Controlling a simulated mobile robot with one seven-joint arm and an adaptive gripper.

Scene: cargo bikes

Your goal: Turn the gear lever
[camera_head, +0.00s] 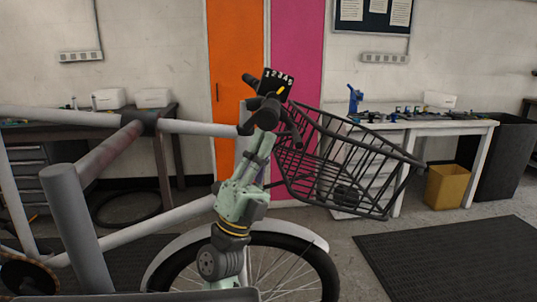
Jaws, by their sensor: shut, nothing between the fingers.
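The gear shifter (278,80) is a black plate with the white numbers 1 to 5, at the bike's handlebar in the upper middle. A small yellow part (269,94) shows just below the plate; I cannot tell clearly whether it is the lever's pointer. My gripper (270,104) is dark, at the top of my pale green arm, directly below the numbered plate. It is shut with nothing held. It overlaps the handlebar area, so the lever itself is mostly hidden and contact cannot be told.
A black wire basket (345,160) sits right of my arm. The grey bike frame (75,225) fills the left, with the front wheel (300,265) below. A white workbench (450,124) and a yellow bin (447,187) stand behind right. Floor at right is open.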

